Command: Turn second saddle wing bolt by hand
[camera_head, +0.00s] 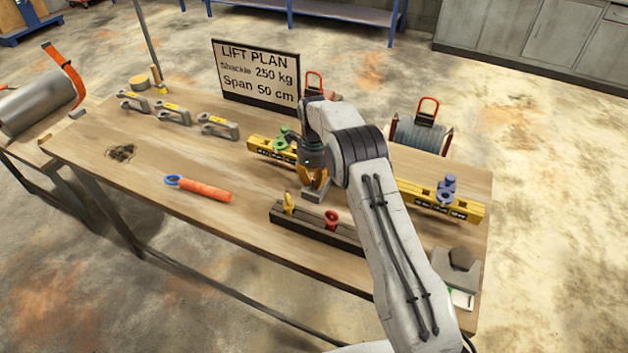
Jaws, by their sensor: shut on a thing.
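My gripper (314,181) is over the table, pointing down at the middle of the long yellow beam, with its orange-yellow fingers shut. A small grey block-like part (317,195) shows right at and below its fingertips. No wing bolt can be made out there; the fingers and my arm hide the spot. The yellow beam (415,202) runs left to right behind my arm, which covers its middle. A green fitting (281,139) sits on its left part and a purple fitting (446,190) on its right part.
A dark rail (305,226) with a yellow piece and a red piece stands in front. An orange-handled tool (204,190) lies on the left. Several grey brackets (172,113) and the lift plan sign (256,76) stand behind. The wooden table (120,180) is clear at the front left.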

